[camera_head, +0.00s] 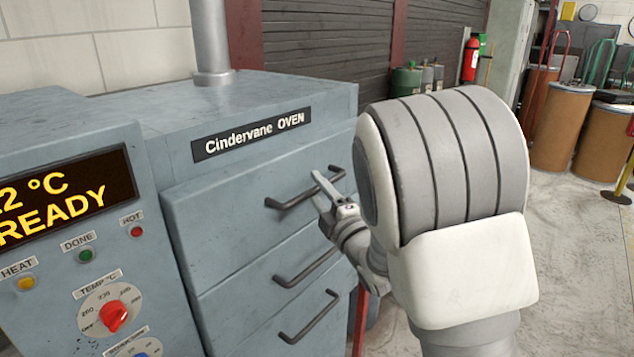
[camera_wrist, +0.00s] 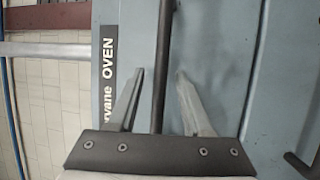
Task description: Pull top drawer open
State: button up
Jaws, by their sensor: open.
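The top drawer (camera_head: 235,225) is the blue-grey front below the "Cindervane OVEN" label, and it looks shut. Its dark bar handle (camera_head: 285,202) runs across the front. My gripper (camera_head: 323,183) is at this handle, reaching in from the right, with its fingers open. In the wrist view, the handle (camera_wrist: 163,55) runs lengthwise between the two spread fingers of my gripper (camera_wrist: 160,76). There is a gap on both sides, wider on the right, and I see no clear finger contact. The arm hides part of the drawer's right end in the head view.
Two lower drawers have similar handles: the middle handle (camera_head: 305,268) and the bottom handle (camera_head: 310,318). A control panel (camera_head: 70,240) with a lit "READY" display and a red knob (camera_head: 113,315) stands at left.

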jog(key=shift+w+a, duration=0.15)
jog(key=shift+w, duration=0.05)
grip_shut()
dwell(1.4)
